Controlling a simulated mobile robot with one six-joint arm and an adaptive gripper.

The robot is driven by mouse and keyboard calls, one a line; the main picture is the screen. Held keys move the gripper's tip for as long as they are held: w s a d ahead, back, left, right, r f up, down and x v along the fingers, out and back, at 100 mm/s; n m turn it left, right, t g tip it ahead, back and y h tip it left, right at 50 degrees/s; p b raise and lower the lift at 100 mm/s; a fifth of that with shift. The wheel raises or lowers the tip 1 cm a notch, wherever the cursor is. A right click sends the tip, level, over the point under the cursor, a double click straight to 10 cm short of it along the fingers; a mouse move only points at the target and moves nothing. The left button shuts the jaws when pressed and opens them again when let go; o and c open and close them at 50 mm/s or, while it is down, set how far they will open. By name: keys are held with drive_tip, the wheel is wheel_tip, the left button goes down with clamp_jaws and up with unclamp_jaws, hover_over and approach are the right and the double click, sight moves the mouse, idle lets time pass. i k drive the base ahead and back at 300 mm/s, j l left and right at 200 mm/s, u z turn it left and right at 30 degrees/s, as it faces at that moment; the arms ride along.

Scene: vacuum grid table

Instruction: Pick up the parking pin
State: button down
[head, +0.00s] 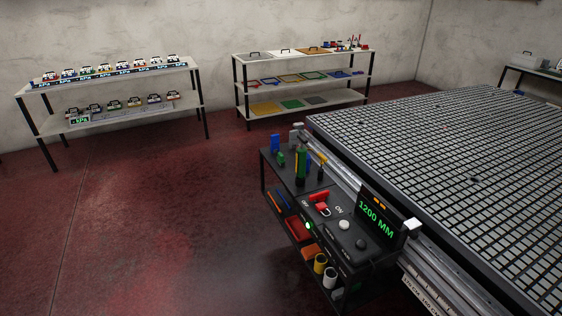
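I cannot single out a parking pin for certain; several small parts are too small to identify. A dark cart (283,179) stands against the near-left side of the grid table. On its top are a blue piece (275,144), an upright green piece (301,163) with a dark lower part and a yellow-topped piece (322,165). A red lever-like part (319,197) sits on the control panel by the ON and OFF marks. My gripper is not in view.
The grid table (440,140) fills the right side, with a metal rail along its edge. A display (377,219) reads 1200 MM. Two shelves, left (110,80) and centre (300,66), stand by the wall. The red floor (150,220) at left is clear.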

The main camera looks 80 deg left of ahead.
sight(324, 159)
drive_tip(key=u, duration=2.55)
drive_tip(key=i+j+z, duration=0.2)
drive_tip(key=z, duration=0.3)
drive_tip(key=i+j+z, duration=0.3)
drive_tip(key=z, duration=0.2)
drive_tip(key=i+j+z, duration=0.25)
drive_tip(key=j+z, duration=0.25)
drive_tip(key=i+j, duration=0.15)
drive_tip(key=j, duration=0.3)
drive_tip(key=i+j+z, duration=0.1)
drive_tip(key=j, duration=0.35)
drive_tip(key=i+j, duration=0.2)
drive_tip(key=j, duration=0.25)
drive_tip(key=i+j+z, duration=0.1)
drive_tip(key=j, duration=0.4)
drive_tip(key=i+j, duration=0.15)
drive_tip(key=j, duration=0.3)
drive_tip(key=i+j+z, duration=0.1)
drive_tip(key=j, duration=0.4)
drive_tip(key=i+j, duration=0.1)
drive_tip(key=j, duration=0.35)
